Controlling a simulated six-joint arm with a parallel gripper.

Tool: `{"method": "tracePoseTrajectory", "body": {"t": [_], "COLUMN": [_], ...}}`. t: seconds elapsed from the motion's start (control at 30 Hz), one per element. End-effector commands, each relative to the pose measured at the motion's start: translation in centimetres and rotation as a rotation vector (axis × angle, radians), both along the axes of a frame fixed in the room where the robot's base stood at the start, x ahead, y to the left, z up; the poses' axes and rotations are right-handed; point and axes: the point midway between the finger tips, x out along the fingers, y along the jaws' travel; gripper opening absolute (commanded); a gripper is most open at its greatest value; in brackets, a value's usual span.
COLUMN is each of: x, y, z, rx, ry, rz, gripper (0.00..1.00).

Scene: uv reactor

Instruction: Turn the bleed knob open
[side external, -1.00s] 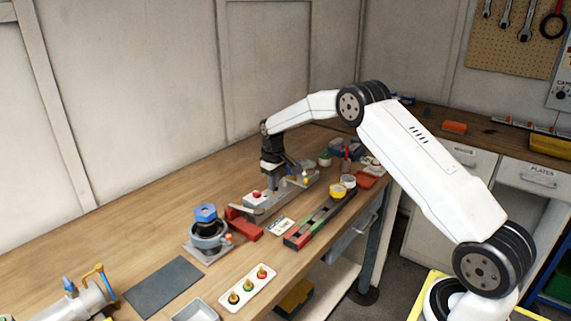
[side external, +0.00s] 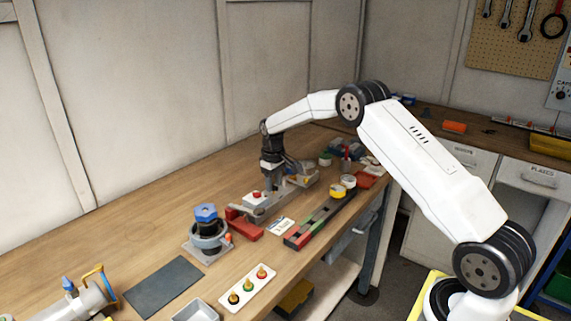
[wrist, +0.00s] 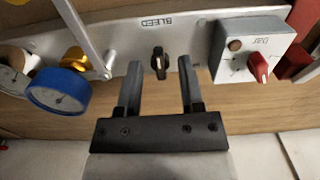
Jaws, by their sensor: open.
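The bleed knob (wrist: 158,63) is a small black knob with a pale pointer line. It sits on a light grey panel (wrist: 200,32) beside the printed word BLEED in the wrist view. The pointer runs roughly up and down in that picture. My gripper (wrist: 160,72) is open, with one finger to each side of the knob and visible gaps between. I cannot tell how deep the fingers reach around it. In the side view my gripper (side external: 274,182) points down at the panel and hides the knob.
A grey box with a red knob (wrist: 260,66) stands right of the bleed knob. A silver lever (wrist: 84,35), a yellow knob (wrist: 76,59) and a blue-rimmed gauge (wrist: 59,91) are left. A red block (side external: 244,224) lies near the panel on the bench.

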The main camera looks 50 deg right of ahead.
Motion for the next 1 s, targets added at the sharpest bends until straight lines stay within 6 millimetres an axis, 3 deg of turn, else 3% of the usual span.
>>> {"method": "tracePoseTrajectory", "body": {"t": [0.27, 0.7, 1.0], "x": [0.0, 0.1, 0.0], "y": [0.0, 0.0, 0.0], "z": [1.8, 7.1, 7.9], "rx": [-0.001, -0.001, -0.001], "ry": [-0.002, -0.004, -0.002], "rz": [0.000, 0.000, 0.000], "gripper": [0.49, 0.49, 0.49]}}
